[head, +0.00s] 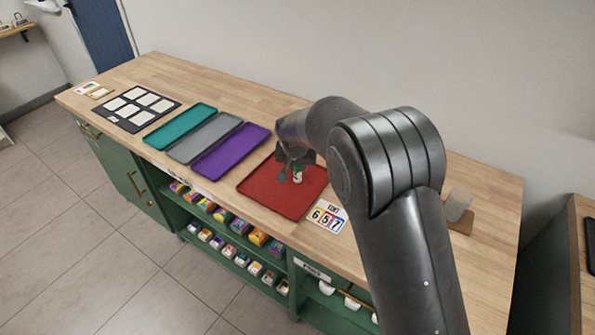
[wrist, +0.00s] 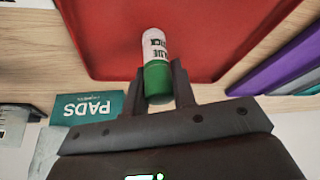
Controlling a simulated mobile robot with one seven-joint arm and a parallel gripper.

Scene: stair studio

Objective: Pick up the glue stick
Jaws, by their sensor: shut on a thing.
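The glue stick (wrist: 156,62) is a small cylinder with a white body, dark lettering and a green end. My gripper (wrist: 160,88) is shut on it, with a finger on each side of the green part. In the head view the glue stick (head: 297,174) shows as a small white and green shape at my gripper (head: 291,170), over the red tray (head: 265,203). My gripper and arm hide part of it there. I cannot tell whether it touches the tray.
Purple (head: 231,150), grey (head: 205,138) and teal (head: 180,125) trays lie left of the red one. A number card (head: 327,218) lies in front right. Shelves below hold several small boxes (head: 258,237).

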